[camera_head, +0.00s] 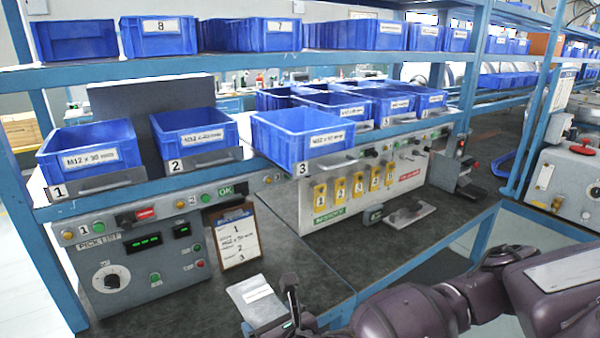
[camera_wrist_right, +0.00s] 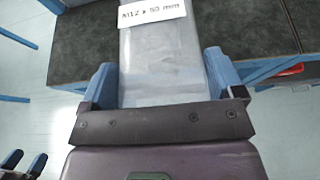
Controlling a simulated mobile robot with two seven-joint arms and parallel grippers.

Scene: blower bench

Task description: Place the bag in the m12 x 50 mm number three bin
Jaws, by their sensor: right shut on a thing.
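A clear, flat bag (camera_head: 253,300) with a white label is held at the bottom of the head view. In the right wrist view the bag (camera_wrist_right: 160,60) reads "M12 x 50 mm". My right gripper (camera_head: 290,312) is shut on the bag, its blue fingers on either side in the wrist view (camera_wrist_right: 160,80). The number three bin (camera_head: 285,138) is a blue open bin on the shelf, above and apart from the bag. Its inside is mostly hidden. My left gripper (camera_wrist_right: 25,162) shows at the wrist view's lower left corner, fingers apart.
Bin 1 (camera_head: 85,158) and bin 2 (camera_head: 200,138) stand left of bin three. More blue bins (camera_head: 340,103) are behind it, and an upper shelf (camera_head: 260,62) runs overhead. A clipboard (camera_head: 235,238) leans below the shelf. The dark bench top (camera_head: 320,265) is partly clear.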

